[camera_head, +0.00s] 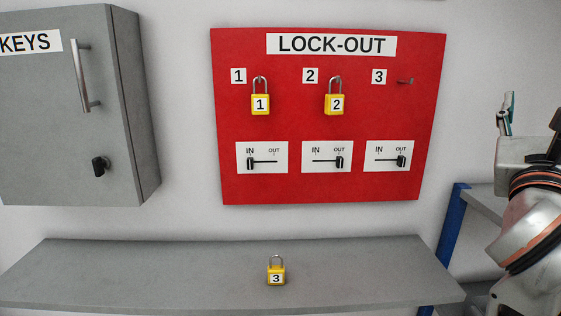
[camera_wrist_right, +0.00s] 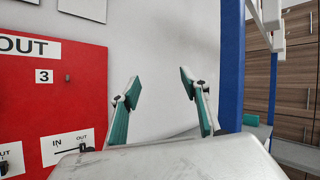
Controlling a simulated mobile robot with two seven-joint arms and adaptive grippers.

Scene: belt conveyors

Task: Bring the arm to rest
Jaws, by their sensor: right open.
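My right arm stands at the right edge of the head view, to the right of the red lock-out board (camera_head: 322,190). My right gripper (camera_wrist_right: 160,90) is open and empty in the wrist view, with its two green-padded fingers spread apart. In the head view its finger (camera_head: 506,113) points up. My left gripper is not in view. Yellow padlock 1 (camera_head: 260,104) and yellow padlock 2 (camera_head: 334,104) hang on the board's pegs 1 and 2. Peg 3 (camera_head: 405,81) is bare. Yellow padlock 3 (camera_head: 276,275) stands upright on the grey shelf (camera_head: 150,275).
A grey key cabinet (camera_head: 60,130) hangs on the wall at left, its door shut. Three IN/OUT sliders sit low on the board; slider 1 (camera_head: 253,163) is at IN, sliders 2 (camera_head: 338,162) and 3 (camera_head: 401,161) are at OUT. A blue post (camera_wrist_right: 231,65) stands close right of my gripper.

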